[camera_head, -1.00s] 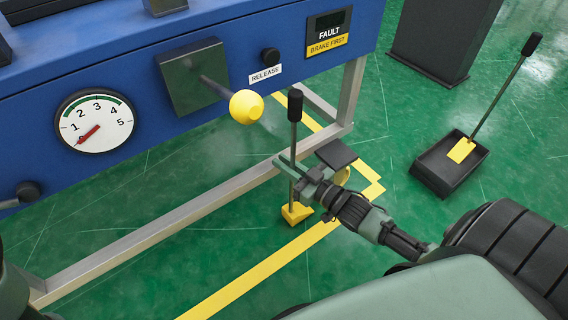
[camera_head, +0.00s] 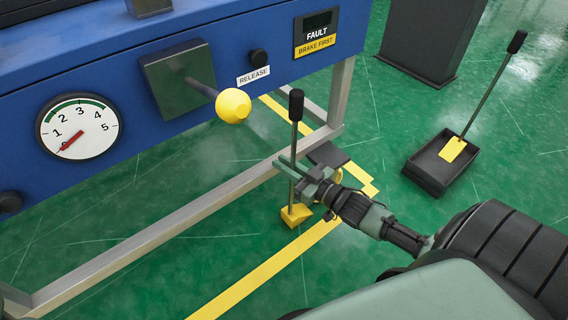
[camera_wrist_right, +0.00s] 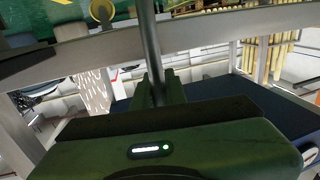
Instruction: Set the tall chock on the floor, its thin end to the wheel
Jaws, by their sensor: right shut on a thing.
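The tall chock is a yellow wedge (camera_head: 295,216) with a long grey rod and a black grip (camera_head: 296,105) on top. My right gripper (camera_head: 297,168) is shut on the rod, which stands nearly upright. The rod also shows between the jaws in the right wrist view (camera_wrist_right: 151,45). The wedge is low over the green floor by the yellow line; I cannot tell whether it touches. Behind my gripper, a round yellow part, perhaps the wheel, is mostly hidden under a dark plate (camera_head: 329,154); it shows in the right wrist view (camera_wrist_right: 102,10). My left gripper is out of view.
A blue console (camera_head: 190,60) on a grey metal frame (camera_head: 170,220) stands at left, its yellow-knobbed lever (camera_head: 233,105) jutting out above the chock. Open green floor lies between.

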